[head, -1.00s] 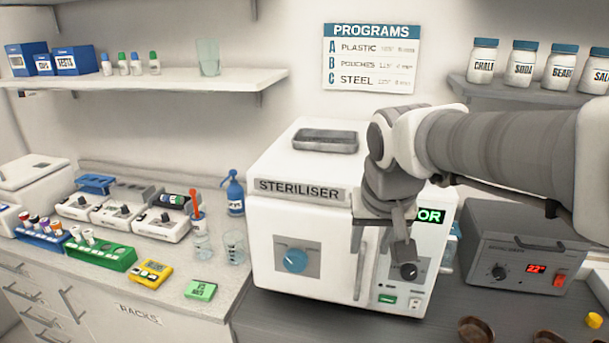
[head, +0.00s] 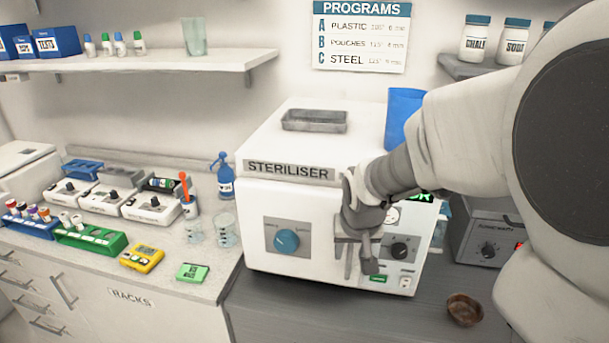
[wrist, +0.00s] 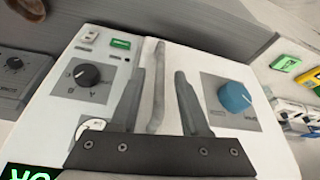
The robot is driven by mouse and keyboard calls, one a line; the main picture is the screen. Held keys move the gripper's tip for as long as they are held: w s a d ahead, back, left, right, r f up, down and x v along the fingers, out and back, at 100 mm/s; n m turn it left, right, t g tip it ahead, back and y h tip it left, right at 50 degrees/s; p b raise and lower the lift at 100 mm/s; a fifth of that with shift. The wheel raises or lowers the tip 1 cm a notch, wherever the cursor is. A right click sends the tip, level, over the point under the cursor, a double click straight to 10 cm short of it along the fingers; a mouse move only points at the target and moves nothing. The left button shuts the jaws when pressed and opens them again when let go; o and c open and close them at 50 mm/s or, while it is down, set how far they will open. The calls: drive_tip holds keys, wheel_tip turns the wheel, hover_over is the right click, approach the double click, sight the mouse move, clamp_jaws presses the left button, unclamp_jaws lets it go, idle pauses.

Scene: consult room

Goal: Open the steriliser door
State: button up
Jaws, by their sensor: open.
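The white steriliser (head: 285,212) stands on the dark counter with its door (head: 265,255) shut; the door carries a blue dial (head: 287,240). My gripper (head: 358,262) is open at the door's right side, in front of the handle, and hides it in the head view. In the wrist view the upright pale handle bar (wrist: 158,85) shows between the two spread fingers (wrist: 158,88) of my gripper. The fingers look apart from the bar on both sides. Whether they reach deep enough around it is hard to tell.
Right of the door is a control panel with a black knob (head: 399,250) and a green switch (head: 378,279). A metal tray (head: 314,121) lies on top. A brown bowl (head: 464,309) stands at the front right. Beakers and racks fill the left counter.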

drive_tip(key=shift+x, duration=1.55)
clamp_jaws()
